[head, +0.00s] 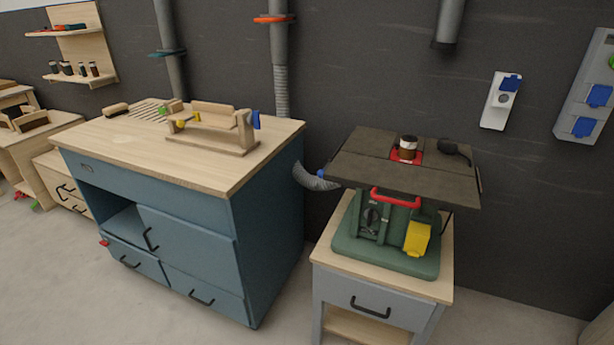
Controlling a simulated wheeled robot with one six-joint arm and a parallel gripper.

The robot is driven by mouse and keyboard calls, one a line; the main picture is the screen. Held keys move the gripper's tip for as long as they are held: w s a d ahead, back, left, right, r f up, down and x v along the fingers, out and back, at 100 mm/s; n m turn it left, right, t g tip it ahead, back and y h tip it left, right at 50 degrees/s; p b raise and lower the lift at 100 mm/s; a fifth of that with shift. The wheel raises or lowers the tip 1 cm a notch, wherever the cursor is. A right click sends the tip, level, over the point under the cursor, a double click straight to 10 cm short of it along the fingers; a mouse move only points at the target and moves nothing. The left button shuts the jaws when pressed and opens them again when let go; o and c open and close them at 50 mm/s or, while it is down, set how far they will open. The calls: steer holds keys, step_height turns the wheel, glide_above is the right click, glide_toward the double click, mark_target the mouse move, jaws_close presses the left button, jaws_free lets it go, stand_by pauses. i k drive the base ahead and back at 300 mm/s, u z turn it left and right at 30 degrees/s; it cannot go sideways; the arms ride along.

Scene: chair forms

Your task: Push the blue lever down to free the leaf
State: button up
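A wooden form (213,140) stands on the light wood top of the blue cabinet bench (180,175). A blue part (256,119) stands upright at the form's right end; it looks like a lever, but its joint is too small to make out. A flat wooden piece (213,107) sits along the upper back of the form and may be the leaf; I cannot tell how it is held. Small yellow and green parts also show on or beside the form. My gripper is not in view.
A machine with a dark flat top (345,165) and green base stands on a grey cabinet (375,292) to the right. A grey hose (312,180) links it toward the wall. Pale floor (110,300) is clear in front of the bench.

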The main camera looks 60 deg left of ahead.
mark_target(320, 171)
steer(key=u, duration=2.1)
steer(key=i, duration=0.45)
steer(key=k, duration=0.6)
steer(key=u, duration=0.65)
steer(key=i, duration=1.35)
steer(key=z, duration=0.5)
